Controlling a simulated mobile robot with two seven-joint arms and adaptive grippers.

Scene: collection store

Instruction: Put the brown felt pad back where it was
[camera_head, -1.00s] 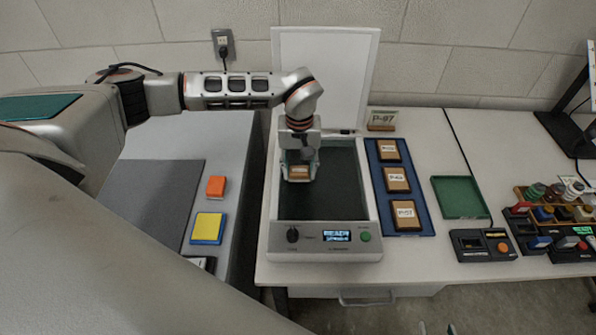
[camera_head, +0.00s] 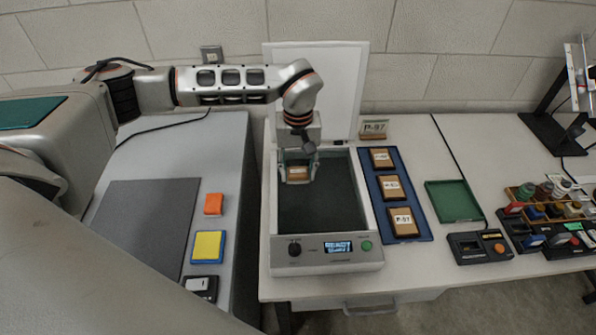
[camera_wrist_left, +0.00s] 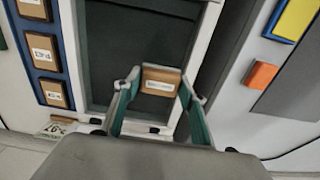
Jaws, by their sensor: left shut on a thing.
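My left gripper (camera_head: 298,174) is shut on a brown block-like pad with a white label (camera_head: 297,173). It holds the pad over the rear part of the dark bed of an open scanner-like device (camera_head: 347,257). In the left wrist view the same pad (camera_wrist_left: 160,76) sits between the two green-sided fingers. Whether it touches the bed is hard to tell. Three similar brown labelled pads lie in the blue tray (camera_head: 421,217) just right of the device. My right gripper is not in view.
The device's white lid (camera_head: 319,85) stands open behind the bed. A small label stand (camera_head: 374,130) is behind the tray. To the right are an empty green tray (camera_head: 454,201) and a dark box with an orange knob (camera_head: 480,247). Left, orange (camera_head: 213,204) and yellow-blue (camera_head: 208,246) blocks lie beside a grey mat (camera_head: 147,225).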

